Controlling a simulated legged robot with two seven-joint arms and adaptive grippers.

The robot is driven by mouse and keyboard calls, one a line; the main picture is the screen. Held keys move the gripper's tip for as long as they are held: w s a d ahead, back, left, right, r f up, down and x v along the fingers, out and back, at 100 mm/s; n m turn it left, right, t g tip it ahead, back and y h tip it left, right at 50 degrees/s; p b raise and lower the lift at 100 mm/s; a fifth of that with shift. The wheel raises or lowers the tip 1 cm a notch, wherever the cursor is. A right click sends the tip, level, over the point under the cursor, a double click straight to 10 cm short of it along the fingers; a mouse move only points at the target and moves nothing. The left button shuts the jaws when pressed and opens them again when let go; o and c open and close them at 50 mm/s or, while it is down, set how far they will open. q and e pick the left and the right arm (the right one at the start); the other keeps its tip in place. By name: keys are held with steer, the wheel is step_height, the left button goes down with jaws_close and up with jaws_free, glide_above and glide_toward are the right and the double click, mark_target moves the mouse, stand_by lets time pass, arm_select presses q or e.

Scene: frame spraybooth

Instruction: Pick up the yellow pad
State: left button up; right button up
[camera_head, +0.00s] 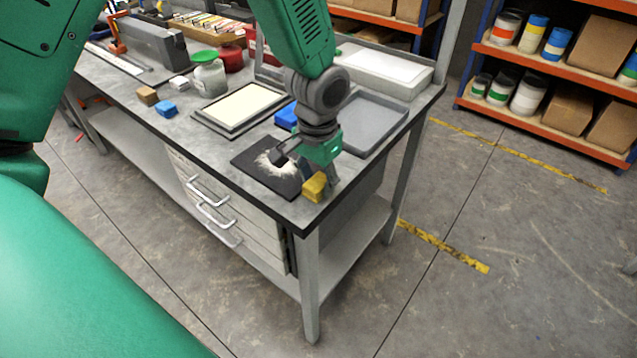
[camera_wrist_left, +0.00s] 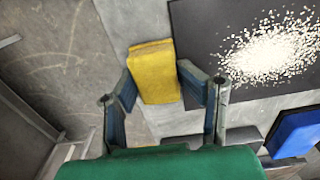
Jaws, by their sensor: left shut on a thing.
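The yellow pad (camera_head: 315,187) is a small block at the near right corner of the grey workbench (camera_head: 216,142). My left gripper (camera_head: 309,176) reaches down over this corner and is shut on the pad. In the left wrist view the yellow pad (camera_wrist_left: 153,70) sits between the two fingers of my left gripper (camera_wrist_left: 157,82), with its far end sticking out past them. I cannot tell whether the pad touches the bench top or is slightly above it. My right gripper is not in view.
A black mat (camera_head: 250,162) with pale granules lies beside the gripper. A blue block (camera_head: 286,116) and a grey tray (camera_head: 372,125) are behind it. A framed panel (camera_head: 240,108), another blue block (camera_head: 166,109) and jars stand farther left. Shelves (camera_head: 549,60) stand across open floor.

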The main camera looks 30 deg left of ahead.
mark_target(317, 180)
arm_select(q)
step_height(317, 180, up, 9)
steer(key=shift+f+p, duration=0.1)
steer(key=shift+p, duration=0.5)
steer(key=shift+c, duration=1.4)
steer(key=shift+r, duration=0.5)
